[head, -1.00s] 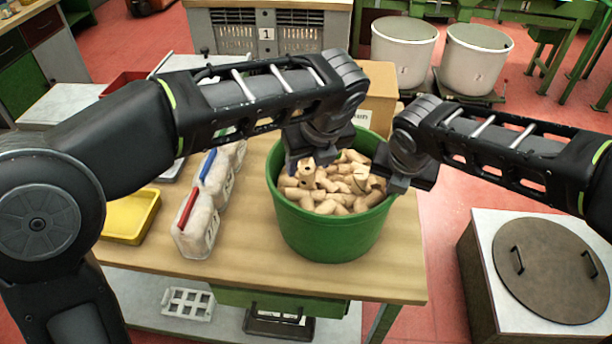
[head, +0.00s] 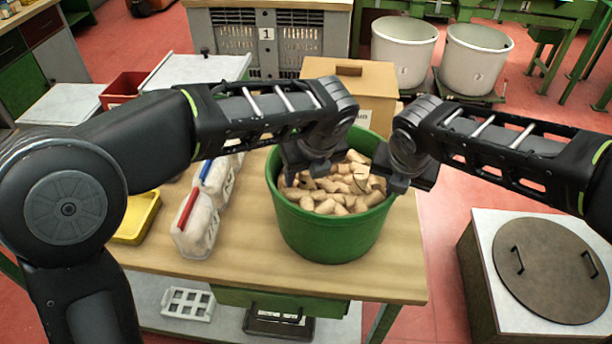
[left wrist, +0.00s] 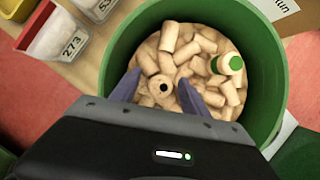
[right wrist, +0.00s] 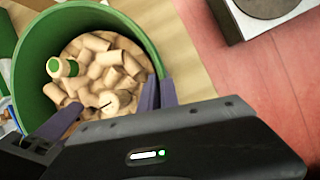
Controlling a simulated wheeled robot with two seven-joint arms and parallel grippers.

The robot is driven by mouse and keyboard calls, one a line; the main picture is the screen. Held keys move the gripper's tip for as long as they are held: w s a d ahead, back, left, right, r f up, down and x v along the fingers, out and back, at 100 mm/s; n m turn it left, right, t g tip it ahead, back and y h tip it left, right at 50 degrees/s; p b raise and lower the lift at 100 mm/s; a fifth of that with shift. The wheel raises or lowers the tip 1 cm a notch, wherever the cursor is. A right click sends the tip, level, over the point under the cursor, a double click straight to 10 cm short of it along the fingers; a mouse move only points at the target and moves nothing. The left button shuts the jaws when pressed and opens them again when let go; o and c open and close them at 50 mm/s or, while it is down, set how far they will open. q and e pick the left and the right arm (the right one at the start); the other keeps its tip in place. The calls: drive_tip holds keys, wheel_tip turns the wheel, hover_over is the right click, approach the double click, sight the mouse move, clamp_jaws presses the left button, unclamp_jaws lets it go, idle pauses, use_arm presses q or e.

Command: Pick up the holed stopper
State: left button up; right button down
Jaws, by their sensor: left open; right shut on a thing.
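A green tub (head: 330,240) full of cork stoppers stands on the wooden table. In the left wrist view, the holed stopper (left wrist: 162,86) lies on the heap, its dark round hole facing up. My left gripper (head: 308,170) is over the tub's left part. It is open, its fingers (left wrist: 160,82) on either side of the holed stopper. My right gripper (head: 412,182) is at the tub's right rim. In the right wrist view its fingers (right wrist: 112,95) are shut on a cork stopper with a dark slit (right wrist: 118,103); the contact is hard to see. My left fingertips are hidden in the head view.
Clear bins with red and blue edges (head: 197,230) stand left of the tub, with a yellow tray (head: 137,218) further left. A cardboard box (head: 370,85) stands behind. The table's front is clear.

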use_arm(q)
clamp_jaws()
idle(0.6)
